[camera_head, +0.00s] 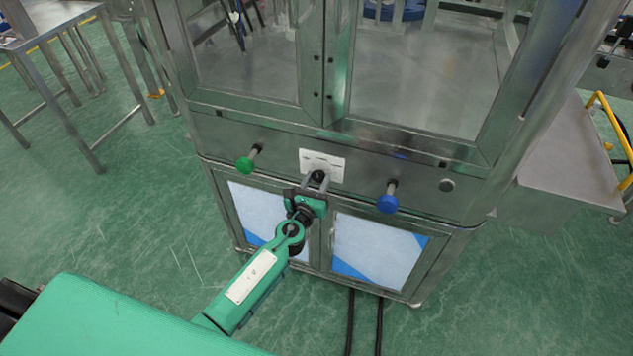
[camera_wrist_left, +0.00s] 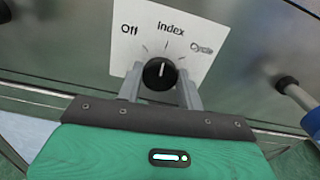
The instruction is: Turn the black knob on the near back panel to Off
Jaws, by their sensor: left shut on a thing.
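The black knob (camera_wrist_left: 160,73) sits on a white label plate (camera_wrist_left: 205,22) marked Off, Index and Cycle, on the machine's metal back panel. Its white pointer line is close to the Index mark, with Off to the left and Cycle to the right. My left gripper (camera_wrist_left: 160,88) is shut on the knob, one finger on each side. My right gripper is not in view.
A green knob (camera_head: 245,164) on a stem sticks out left of the plate, and a blue knob (camera_head: 387,204) sticks out to the right. Glazed doors stand above, and white-blue panels (camera_head: 375,252) below.

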